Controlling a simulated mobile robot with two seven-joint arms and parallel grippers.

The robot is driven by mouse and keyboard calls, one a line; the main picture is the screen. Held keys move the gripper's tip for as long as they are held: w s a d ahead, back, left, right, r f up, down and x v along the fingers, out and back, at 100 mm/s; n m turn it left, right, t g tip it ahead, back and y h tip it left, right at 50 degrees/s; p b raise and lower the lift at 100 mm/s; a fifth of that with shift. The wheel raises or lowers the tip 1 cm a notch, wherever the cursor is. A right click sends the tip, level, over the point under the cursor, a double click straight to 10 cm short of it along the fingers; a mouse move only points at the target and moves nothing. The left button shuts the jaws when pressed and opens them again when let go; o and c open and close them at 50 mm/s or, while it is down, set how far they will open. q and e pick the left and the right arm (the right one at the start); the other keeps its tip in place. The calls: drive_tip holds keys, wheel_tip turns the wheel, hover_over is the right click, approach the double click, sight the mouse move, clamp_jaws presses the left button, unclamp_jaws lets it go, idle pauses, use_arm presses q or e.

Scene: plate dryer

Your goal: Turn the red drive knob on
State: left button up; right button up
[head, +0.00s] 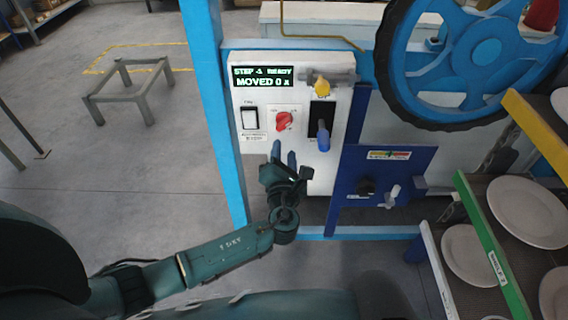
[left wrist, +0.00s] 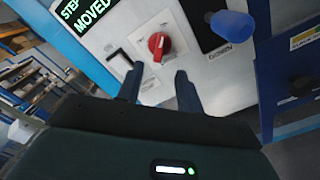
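The red drive knob (head: 284,121) sits on the white control panel (head: 260,152), below the green-lit display (head: 263,77). It also shows in the left wrist view (left wrist: 159,44), with a pale marker line, just beyond the gap between my fingers. My left gripper (head: 284,155) is just below the knob in the head view. In the left wrist view the left gripper (left wrist: 158,82) has its two fingers apart with nothing between them, and it does not appear to touch the knob. My right gripper is not in view.
A blue box (head: 385,172) and racks of white plates (head: 529,211) are at the right.

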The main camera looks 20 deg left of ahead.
use_arm(q)
drive_tip(key=shift+v, duration=1.7)
drive_tip(key=s+a+f+n+g, duration=0.3)
drive_tip(key=s+n+g, duration=0.25)
drive_tip(key=n, duration=0.55)
drive_tip(key=s+a+f+n+g, duration=0.35)
drive_tip(key=s+n, duration=0.35)
drive_tip(key=n, duration=0.4)
drive_tip(key=s+r+n+g+h, duration=0.2)
drive_tip(key=s+n+g+h, duration=0.3)
drive_tip(key=s+n, duration=1.1)
drive_tip(key=w+d+f+t+h, duration=0.1)
drive_tip(key=w+d+f+t, duration=0.2)
drive_tip(key=f, duration=0.2)
drive_tip(key=w+d+f+n+t+h, duration=0.1)
drive_tip(key=w+d+f+t, duration=0.1)
drive_tip(key=f, duration=0.3)
drive_tip(key=shift+w+d+t+h, duration=0.4)
drive_tip(key=shift+w+t, duration=0.05)
drive_tip(key=shift+t, duration=0.25)
